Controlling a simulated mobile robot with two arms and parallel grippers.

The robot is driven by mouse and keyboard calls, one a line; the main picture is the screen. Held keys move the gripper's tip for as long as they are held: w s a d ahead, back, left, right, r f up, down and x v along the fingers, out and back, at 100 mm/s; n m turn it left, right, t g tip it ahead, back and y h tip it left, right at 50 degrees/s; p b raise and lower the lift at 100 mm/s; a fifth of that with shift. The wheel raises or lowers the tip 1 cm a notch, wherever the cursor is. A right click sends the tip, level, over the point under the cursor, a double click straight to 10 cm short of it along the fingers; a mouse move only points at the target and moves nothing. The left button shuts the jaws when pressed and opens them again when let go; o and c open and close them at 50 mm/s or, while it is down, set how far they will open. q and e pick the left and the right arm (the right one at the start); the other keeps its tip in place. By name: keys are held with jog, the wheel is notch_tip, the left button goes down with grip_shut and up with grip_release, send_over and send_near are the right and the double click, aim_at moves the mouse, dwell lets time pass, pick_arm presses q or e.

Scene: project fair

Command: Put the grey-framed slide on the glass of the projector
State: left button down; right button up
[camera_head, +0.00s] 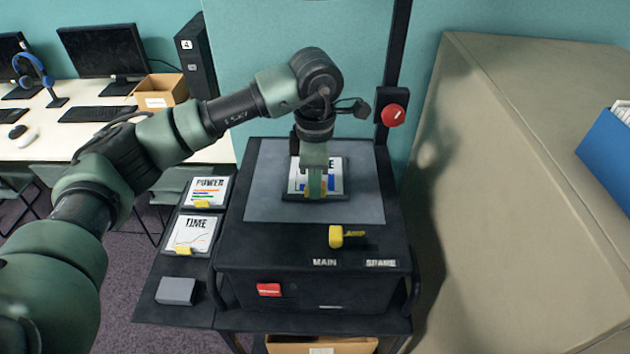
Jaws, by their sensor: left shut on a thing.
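My left gripper (315,188) reaches down over the projector (240,262) and is shut on a slide (336,176) with a dark grey frame. The slide has a white face with a blue patch and a lettered title, mostly hidden by the gripper. My right gripper is not in view.
Slides marked POWER (215,186) and TIME (201,232) lie on the side shelf, with a grey block (177,291) nearer. A yellow knob (336,236) and red switch (268,290) are on the projector. The post (396,60) rises behind; a beige cabinet (520,200) stands right.

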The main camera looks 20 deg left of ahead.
pick_arm(q)
jog(key=c, duration=1.5)
grip_release()
jog(key=shift+c, duration=0.2)
jog(key=shift+r, duration=0.25)
notch_tip(320, 180, up, 6)
jog(key=shift+r+b, duration=0.1)
jog(key=shift+b, duration=1)
jog(key=shift+r, duration=0.5)
